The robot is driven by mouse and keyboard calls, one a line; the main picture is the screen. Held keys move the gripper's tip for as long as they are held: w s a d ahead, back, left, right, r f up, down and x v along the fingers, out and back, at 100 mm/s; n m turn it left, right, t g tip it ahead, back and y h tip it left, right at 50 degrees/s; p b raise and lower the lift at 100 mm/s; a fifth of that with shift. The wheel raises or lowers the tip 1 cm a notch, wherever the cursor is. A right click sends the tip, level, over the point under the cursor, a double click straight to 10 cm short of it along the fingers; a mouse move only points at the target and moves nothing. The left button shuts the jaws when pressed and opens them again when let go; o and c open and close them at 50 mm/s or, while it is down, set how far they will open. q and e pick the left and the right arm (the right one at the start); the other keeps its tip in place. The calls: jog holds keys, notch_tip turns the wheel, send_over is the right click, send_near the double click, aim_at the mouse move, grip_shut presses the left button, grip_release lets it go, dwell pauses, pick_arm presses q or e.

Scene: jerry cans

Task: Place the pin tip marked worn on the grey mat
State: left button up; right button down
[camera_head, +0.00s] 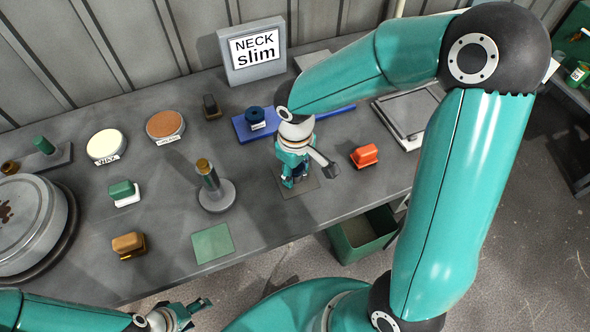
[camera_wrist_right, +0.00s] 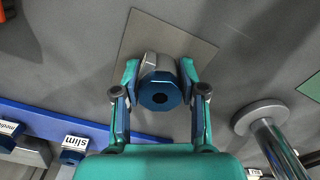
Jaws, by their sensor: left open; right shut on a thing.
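My right gripper (camera_head: 296,183) is shut on a blue-ended piece with a grey metal side, low over the grey mat (camera_head: 312,184). In the right wrist view the held piece (camera_wrist_right: 160,94) sits between both fingers, its dark centre hole facing the camera. The grey mat (camera_wrist_right: 180,35) spreads behind it. I cannot read a worn mark on it, nor tell whether it touches the mat. My left gripper (camera_head: 190,312) is open and empty, at the bottom left near the table's front edge.
A blue rack (camera_head: 242,131) holds a labelled blue piece (camera_head: 257,116); the wrist view shows a "slim" label. A sign (camera_head: 254,50) reads "NECK slim". A brass-topped post (camera_head: 210,180), green mat (camera_head: 212,244) and red-orange block (camera_head: 364,155) stand nearby. A green bin (camera_head: 362,235) is below the edge.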

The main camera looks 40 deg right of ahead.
jog(key=c, duration=0.6)
grip_release()
jog(key=shift+f, duration=0.1)
jog(key=shift+c, duration=0.2)
notch_tip(320, 180, up, 12)
